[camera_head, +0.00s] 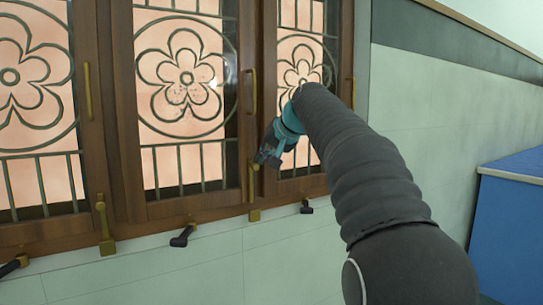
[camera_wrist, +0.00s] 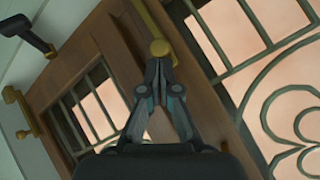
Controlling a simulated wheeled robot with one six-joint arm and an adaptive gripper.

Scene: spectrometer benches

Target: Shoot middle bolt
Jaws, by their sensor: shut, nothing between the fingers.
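A brass bolt (camera_head: 252,188) runs upright on the wooden stile between the centre and right window panels, its lower end at the sill. My gripper (camera_head: 264,160) is beside its upper part. The fingers are shut and empty. The tips are close to the knob; I cannot tell whether they touch. Another brass bolt (camera_head: 104,225) stands on the stile to the left, its base below the sill.
Brass pulls (camera_head: 88,90) sit on the wooden frames, beside iron flower grilles (camera_head: 185,75). Dark handles (camera_head: 183,237) jut out below the sill. A blue-sided bench (camera_head: 510,210) stands at the right. The wall below the window is clear otherwise.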

